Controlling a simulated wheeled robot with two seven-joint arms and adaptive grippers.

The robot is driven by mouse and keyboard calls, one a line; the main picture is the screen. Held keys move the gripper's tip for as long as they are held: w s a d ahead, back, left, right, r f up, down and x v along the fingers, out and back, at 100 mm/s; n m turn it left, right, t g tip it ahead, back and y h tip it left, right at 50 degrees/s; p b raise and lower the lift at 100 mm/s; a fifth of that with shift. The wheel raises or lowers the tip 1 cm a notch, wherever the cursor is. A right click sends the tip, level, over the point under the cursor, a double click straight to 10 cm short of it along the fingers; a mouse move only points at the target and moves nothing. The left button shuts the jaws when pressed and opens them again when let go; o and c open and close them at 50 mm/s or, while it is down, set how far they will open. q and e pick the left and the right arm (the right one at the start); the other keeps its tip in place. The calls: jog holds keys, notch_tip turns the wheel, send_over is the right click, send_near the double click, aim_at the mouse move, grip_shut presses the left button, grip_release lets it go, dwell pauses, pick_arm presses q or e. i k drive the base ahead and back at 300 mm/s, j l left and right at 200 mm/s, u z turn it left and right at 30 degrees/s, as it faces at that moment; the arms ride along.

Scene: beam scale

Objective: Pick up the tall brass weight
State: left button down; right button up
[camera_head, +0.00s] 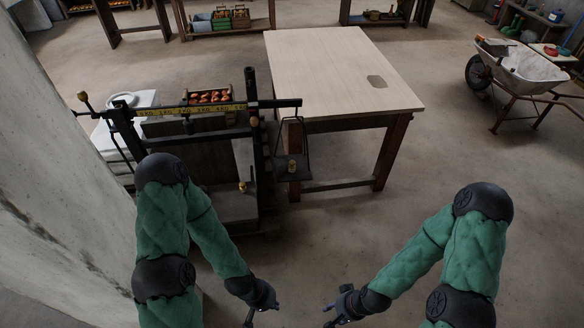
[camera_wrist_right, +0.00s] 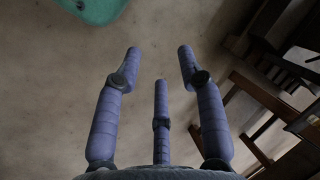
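A small brass weight (camera_head: 291,166) stands on the dark hanging pan (camera_head: 297,178) at the right end of the beam scale (camera_head: 190,110). Another small brass piece (camera_head: 242,186) shows lower, in front of the scale's dark frame. Both are too small to tell which is the tall weight. My left gripper (camera_head: 249,318) is low at the bottom edge, partly cut off, and its opening is unclear. My right gripper (camera_head: 328,314) is low in front, well short of the scale. In the right wrist view its fingers (camera_wrist_right: 160,62) are spread with nothing between them.
A pale wooden table (camera_head: 330,65) stands behind and right of the scale. A crate with orange-red items (camera_head: 209,97) is behind the beam. A concrete wall (camera_head: 50,150) closes the left side. A wheelbarrow (camera_head: 520,70) stands far right. The floor right of centre is clear.

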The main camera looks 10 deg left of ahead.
aim_at(292, 163)
jog(key=i+l+u, duration=0.1)
jog(key=i+u, duration=0.3)
jog(key=i+l+u, duration=0.15)
jog(key=u, duration=0.25)
jog(key=i+l+u, duration=0.6)
jog(key=u, duration=0.2)
